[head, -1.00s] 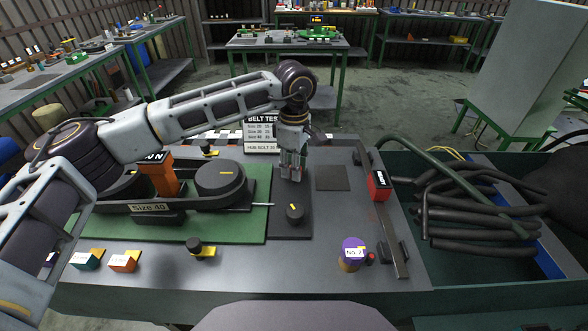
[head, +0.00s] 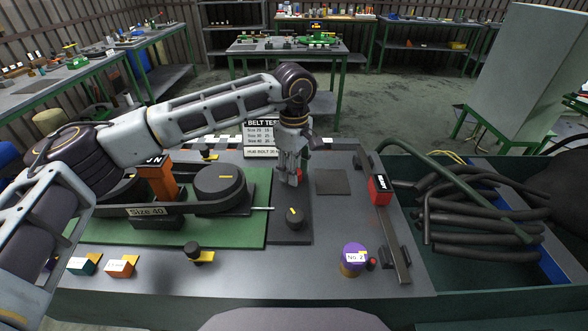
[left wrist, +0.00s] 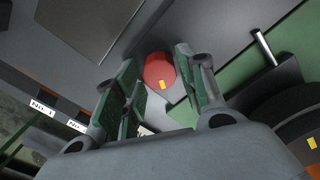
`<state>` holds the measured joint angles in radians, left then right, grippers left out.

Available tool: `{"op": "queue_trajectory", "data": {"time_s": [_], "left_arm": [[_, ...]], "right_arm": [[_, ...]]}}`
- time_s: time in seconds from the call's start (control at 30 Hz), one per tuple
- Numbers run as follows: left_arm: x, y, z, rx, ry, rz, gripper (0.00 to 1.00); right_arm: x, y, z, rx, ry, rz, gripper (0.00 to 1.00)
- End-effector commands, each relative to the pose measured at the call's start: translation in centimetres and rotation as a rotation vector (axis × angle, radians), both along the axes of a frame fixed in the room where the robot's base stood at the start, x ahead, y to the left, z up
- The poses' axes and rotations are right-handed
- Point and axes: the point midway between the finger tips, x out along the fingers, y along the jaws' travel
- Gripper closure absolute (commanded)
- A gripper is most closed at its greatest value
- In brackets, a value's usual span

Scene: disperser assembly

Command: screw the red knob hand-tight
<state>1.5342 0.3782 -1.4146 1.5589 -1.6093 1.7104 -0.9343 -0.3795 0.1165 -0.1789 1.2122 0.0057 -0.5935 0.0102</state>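The red knob (left wrist: 160,70) shows in the left wrist view as a round red cap with a yellow mark. In the head view only a sliver of the knob (head: 299,174) shows beside my fingers, at the back of the dark plate (head: 292,228). My left gripper (head: 291,181) points down over it. In the left wrist view my left gripper (left wrist: 157,72) has one finger on each side of the knob, apparently with narrow gaps, so it looks open around it. Whether a fingertip touches the knob is unclear. My right gripper is not in view.
A purple-topped part (head: 354,252) stands at front right. A bin of black hoses (head: 470,205) lies further right.

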Motion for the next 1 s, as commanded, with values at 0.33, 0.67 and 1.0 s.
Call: {"op": "queue_trajectory", "data": {"time_s": [0.33,0.67,1.0], "left_arm": [[-0.1,0.0,-0.1,0.002,0.003,0.000,0.48],[0.0,0.0,1.4,0.001,0.001,0.000,0.48],[0.0,-0.1,6.0,0.001,0.001,0.000,0.48]], "right_arm": [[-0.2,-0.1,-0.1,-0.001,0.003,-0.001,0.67],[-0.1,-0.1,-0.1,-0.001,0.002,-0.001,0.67],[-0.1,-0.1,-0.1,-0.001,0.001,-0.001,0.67]]}}
